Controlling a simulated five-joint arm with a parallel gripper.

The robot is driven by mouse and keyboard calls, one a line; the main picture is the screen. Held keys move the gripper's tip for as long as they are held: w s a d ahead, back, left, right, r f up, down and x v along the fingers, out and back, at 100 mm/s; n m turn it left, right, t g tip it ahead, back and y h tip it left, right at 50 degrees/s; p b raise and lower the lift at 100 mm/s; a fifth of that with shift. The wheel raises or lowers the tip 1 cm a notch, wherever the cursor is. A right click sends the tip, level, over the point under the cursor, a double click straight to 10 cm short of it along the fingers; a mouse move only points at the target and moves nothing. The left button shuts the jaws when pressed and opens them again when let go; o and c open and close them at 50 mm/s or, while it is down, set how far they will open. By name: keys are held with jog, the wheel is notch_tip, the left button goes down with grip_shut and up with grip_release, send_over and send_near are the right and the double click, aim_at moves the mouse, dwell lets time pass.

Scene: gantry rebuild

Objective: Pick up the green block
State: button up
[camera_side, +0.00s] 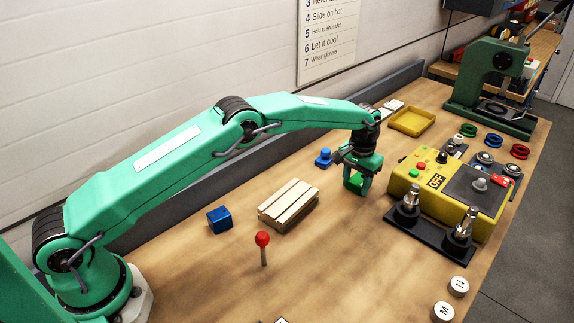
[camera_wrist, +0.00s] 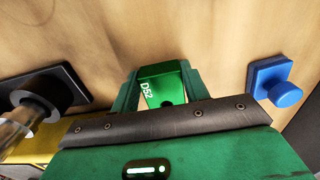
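The green block (camera_wrist: 163,84) shows in the wrist view between the two green fingers of my gripper (camera_wrist: 162,92), with white "D52" lettering at its left. The fingers flank it closely on both sides; I cannot tell whether both press on it. In the side view my gripper (camera_side: 358,168) points down over the table, and the green block (camera_side: 354,183) shows low at its fingers. It is partly hidden there, and whether it touches the table is unclear.
A blue knobbed piece (camera_side: 323,158) is left of my gripper, a wooden pallet (camera_side: 288,205) nearer, and a blue cube (camera_side: 220,220) beyond that. A yellow control box (camera_side: 428,190) and a black plate with metal posts (camera_side: 432,235) stand close on the right. A red-topped peg (camera_side: 262,240) stands in front.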

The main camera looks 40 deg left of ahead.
aim_at(356, 183)
jog(key=shift+r, duration=0.1)
jog(key=shift+c, duration=0.4)
jog(key=shift+r, duration=0.75)
notch_tip(356, 183, up, 3)
jog(key=shift+d+f, duration=0.1)
jog(key=shift+d, duration=0.05)
jog(key=s+d+r, duration=0.6)
jog(key=s+d, duration=0.2)
jog(key=shift+d+r, duration=0.15)
jog(key=shift+r, duration=0.15)
jog(key=shift+s+r, duration=0.1)
